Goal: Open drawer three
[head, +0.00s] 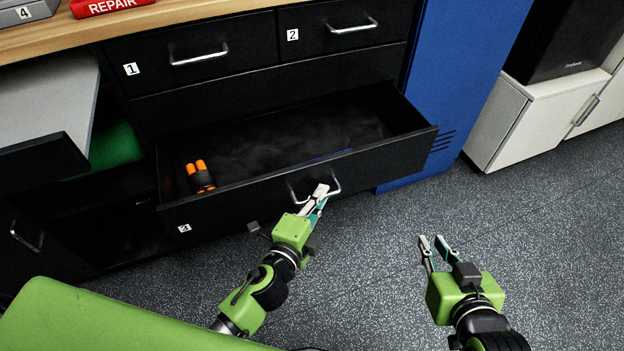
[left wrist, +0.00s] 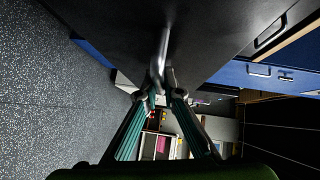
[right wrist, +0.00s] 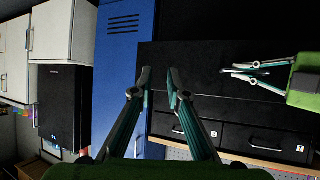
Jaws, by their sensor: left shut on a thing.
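Drawer three (head: 250,198), black with a white "3" label, is pulled out from the cabinet. Its inside shows, with orange-tipped dark objects (head: 200,177) at the left and something blue (head: 330,155) by the front wall. My left gripper (head: 321,193) is shut on the silver drawer handle (head: 300,194); in the left wrist view the fingertips (left wrist: 158,95) meet around the handle (left wrist: 163,50). My right gripper (head: 439,246) is open and empty above the floor, to the right of the drawer; its parted fingers also show in the right wrist view (right wrist: 158,80).
Closed drawers one (head: 190,75) and two (head: 345,40) sit above. A blue locker (head: 440,80) and a white cabinet (head: 530,125) stand to the right. At the left is an open compartment with a green item (head: 115,148). The speckled floor (head: 400,290) in front is clear.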

